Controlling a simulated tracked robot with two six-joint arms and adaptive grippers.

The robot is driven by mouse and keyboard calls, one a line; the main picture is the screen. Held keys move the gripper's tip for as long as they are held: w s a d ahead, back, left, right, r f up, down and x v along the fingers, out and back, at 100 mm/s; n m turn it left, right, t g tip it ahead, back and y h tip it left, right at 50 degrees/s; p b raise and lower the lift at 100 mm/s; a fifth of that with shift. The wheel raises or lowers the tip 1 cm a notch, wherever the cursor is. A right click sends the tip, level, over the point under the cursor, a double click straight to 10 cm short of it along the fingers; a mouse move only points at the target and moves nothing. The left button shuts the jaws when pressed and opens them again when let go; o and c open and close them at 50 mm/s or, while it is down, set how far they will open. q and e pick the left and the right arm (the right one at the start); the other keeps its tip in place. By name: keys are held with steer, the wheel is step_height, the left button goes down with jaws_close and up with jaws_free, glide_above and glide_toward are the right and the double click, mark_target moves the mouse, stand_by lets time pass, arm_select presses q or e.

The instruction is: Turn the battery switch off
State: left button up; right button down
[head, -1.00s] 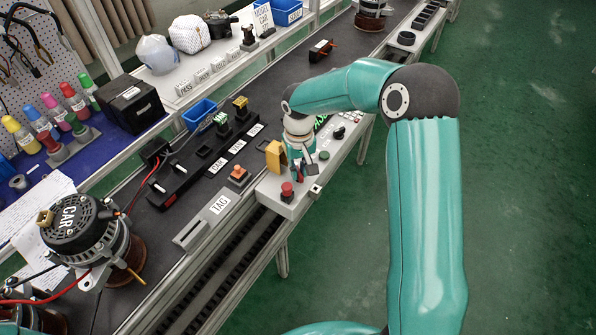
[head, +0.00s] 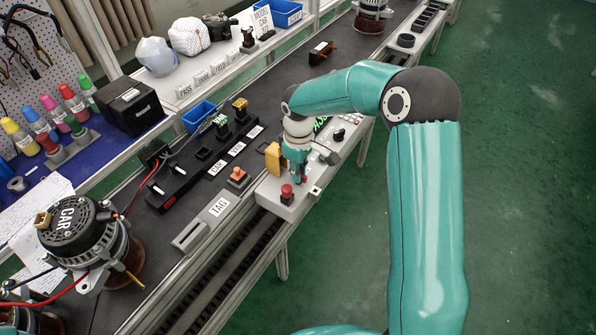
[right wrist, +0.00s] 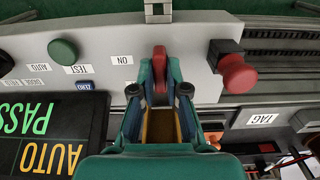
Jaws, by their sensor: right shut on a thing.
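The battery switch appears as a red lever (right wrist: 160,66) on the light grey control panel (right wrist: 110,45), beside an "ON" label (right wrist: 122,60) in the right wrist view. My right gripper (right wrist: 162,88) is shut on this lever, with one fingertip on each side of it. In the head view my right gripper (head: 299,174) points down at the near part of the panel and mostly hides the lever. My left gripper is not in view.
A red mushroom button (right wrist: 236,74) stands close beside the gripper. A green button (right wrist: 63,51) and a lit display (right wrist: 45,135) are on the other side. Open floor lies right of the line.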

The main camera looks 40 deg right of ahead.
steer(key=shift+r, duration=0.1)
stand_by(0.3)
steer(key=c, duration=1.2)
jaws_free()
step_height(320, 180, up, 12)
steer(key=shift+f, duration=0.1)
